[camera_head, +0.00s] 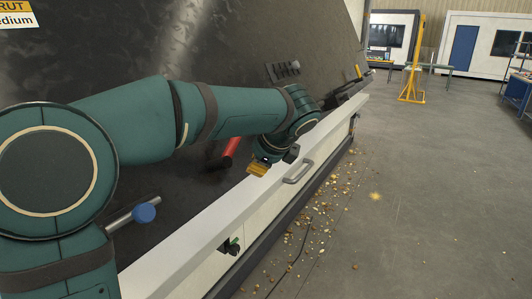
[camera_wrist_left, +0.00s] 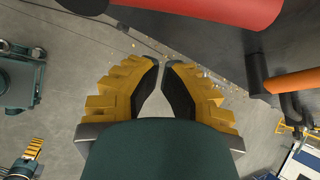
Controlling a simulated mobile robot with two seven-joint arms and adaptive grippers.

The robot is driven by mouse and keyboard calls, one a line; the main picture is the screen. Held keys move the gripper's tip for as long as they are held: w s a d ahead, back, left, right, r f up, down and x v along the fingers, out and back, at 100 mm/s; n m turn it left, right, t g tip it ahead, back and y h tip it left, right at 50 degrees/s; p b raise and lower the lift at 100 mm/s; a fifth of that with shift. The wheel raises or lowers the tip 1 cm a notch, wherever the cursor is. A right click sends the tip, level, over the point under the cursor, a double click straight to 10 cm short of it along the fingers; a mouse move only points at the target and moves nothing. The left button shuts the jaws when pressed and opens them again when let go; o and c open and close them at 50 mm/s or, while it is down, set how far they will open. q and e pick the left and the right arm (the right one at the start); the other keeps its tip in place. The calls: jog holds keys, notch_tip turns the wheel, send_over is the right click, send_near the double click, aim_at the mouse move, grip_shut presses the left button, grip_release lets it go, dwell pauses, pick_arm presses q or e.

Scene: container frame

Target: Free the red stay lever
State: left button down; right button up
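The red stay lever (camera_head: 231,150) rises from the dark panel behind the white rail in the head view, partly hidden by my left forearm. A large red cylinder (camera_wrist_left: 225,8), which looks like its grip, crosses the top of the left wrist view. My left gripper (camera_head: 258,168) is just right of the lever, above the rail. In the left wrist view its yellow fingers (camera_wrist_left: 162,64) have their tips together with nothing between them, apart from the red grip. What seems to be my right gripper (camera_wrist_left: 34,147) shows small at the lower left of that view.
A blue-knobbed rod (camera_head: 144,213) sticks out at the lower left. A grey handle (camera_head: 298,171) and a black-green latch (camera_head: 230,246) sit on the white frame (camera_head: 205,250). An orange handle (camera_wrist_left: 292,81) shows in the wrist view. Debris litters the floor; open floor lies right.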

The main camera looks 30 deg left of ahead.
aim_at(226, 149)
pick_arm(q)
jog(key=r, duration=0.1)
jog(key=s+a+r, duration=0.1)
jog(key=a+r, duration=0.1)
jog(key=shift+s+p, duration=0.3)
jog(key=shift+a+r+n+b, duration=0.1)
jog(key=shift+a+n+b, duration=0.05)
jog(key=shift+n+b, duration=0.2)
